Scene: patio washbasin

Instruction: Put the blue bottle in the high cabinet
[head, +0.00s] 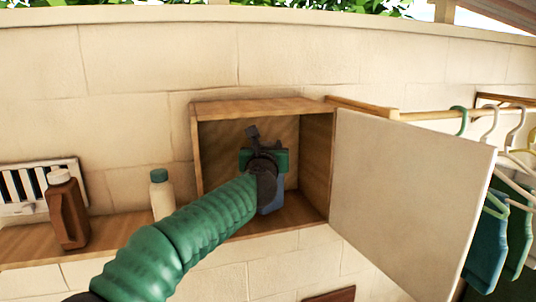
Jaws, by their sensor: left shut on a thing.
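The high cabinet (316,165) is a wooden box on the wall. Its white door (405,200) stands open to the right. My left arm reaches in from the lower left, and my left gripper (267,170) is inside the cabinet opening. My right gripper is not in view.
A brown bottle (68,212) and a white bottle with a green cap (161,194) stand on the wooden shelf (110,232) left of the cabinet. Clothes hangers (490,135) with garments hang from a rail at the right, beyond the door.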

